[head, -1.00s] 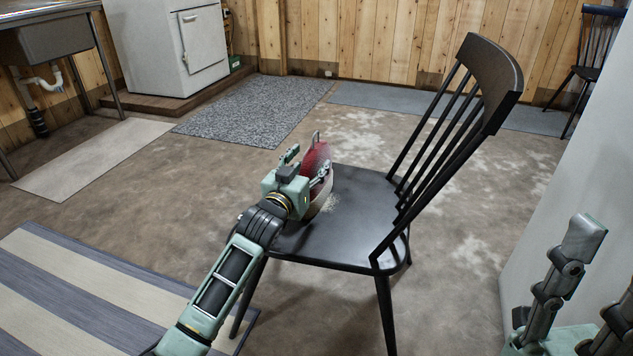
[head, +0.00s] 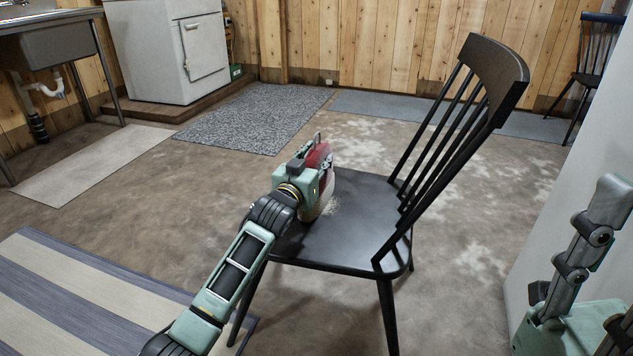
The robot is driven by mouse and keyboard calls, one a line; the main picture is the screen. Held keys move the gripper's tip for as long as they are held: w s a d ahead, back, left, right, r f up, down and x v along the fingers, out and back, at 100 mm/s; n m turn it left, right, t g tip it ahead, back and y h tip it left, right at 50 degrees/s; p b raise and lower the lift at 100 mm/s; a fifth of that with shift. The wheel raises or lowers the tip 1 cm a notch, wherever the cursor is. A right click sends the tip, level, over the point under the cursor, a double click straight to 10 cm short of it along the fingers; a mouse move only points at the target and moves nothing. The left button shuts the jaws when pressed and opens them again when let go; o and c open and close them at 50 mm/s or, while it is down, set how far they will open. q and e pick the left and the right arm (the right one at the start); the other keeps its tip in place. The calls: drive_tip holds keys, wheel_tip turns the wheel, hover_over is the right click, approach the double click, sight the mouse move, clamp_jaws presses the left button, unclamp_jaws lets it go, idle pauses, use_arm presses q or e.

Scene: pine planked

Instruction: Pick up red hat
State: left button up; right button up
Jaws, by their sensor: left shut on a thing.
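My left gripper (head: 316,165) comes in from the left and is shut on the hat. The gripper body covers much of the hat, so I cannot tell whether the hat still touches the seat. My right arm shows at the right edge of the head view, but its gripper is out of view.
The chair's slatted backrest (head: 455,140) rises right of the hat. A white wall or panel (head: 590,170) stands close on the right. A striped rug (head: 90,295) lies at front left. Open floor and a grey speckled mat (head: 255,117) lie behind.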

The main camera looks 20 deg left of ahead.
use_arm(q)
clamp_jaws()
drive_tip(key=shift+r, duration=0.1)
